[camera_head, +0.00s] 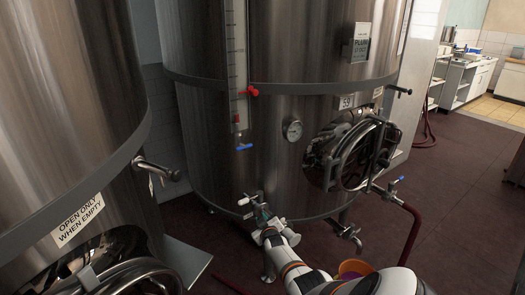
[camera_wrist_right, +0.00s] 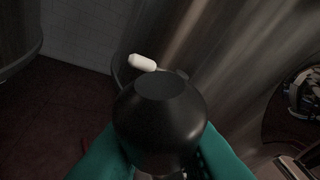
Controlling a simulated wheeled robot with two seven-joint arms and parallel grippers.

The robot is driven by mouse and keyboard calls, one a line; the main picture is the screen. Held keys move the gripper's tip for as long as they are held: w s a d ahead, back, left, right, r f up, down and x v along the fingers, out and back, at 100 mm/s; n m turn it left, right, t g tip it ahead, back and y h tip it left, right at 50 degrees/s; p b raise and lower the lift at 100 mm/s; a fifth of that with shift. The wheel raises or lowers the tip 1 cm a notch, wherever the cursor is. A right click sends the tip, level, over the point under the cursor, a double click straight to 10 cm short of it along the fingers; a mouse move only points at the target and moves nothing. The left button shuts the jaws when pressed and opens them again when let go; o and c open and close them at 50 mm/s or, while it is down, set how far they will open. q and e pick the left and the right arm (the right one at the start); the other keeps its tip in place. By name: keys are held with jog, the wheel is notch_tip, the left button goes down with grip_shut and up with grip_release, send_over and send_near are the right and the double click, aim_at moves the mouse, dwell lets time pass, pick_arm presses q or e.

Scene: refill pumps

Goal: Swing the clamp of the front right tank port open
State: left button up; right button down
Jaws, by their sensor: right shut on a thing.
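The large steel tank (camera_head: 265,130) stands in the middle of the head view. Low on its front is a small port with a white-tipped handle (camera_head: 243,201); the white tip also shows in the right wrist view (camera_wrist_right: 142,62). My right gripper (camera_head: 262,213) is at this port, low by the tank wall. In the right wrist view its teal fingers (camera_wrist_right: 160,150) are shut on a dark rounded part (camera_wrist_right: 160,110). I cannot tell whether that part is the clamp itself, and the clamp's position is not clear. My left gripper is out of view.
A second steel tank (camera_head: 60,110) stands close on the left, with a side valve (camera_head: 155,170). Right of my gripper are a bottom outlet valve (camera_head: 345,230), a round manway (camera_head: 355,155) and a red hose (camera_head: 411,235). Open floor (camera_head: 455,200) lies to the right.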

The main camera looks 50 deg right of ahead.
jog(key=shift+r, duration=0.1)
jog(key=c, duration=1.3)
grip_release()
jog(key=shift+s+a+p, duration=0.2)
jog(key=shift+p, duration=0.2)
jog(key=p+v, duration=0.4)
jog(key=v, duration=0.7)
jog(key=shift+s, duration=0.2)
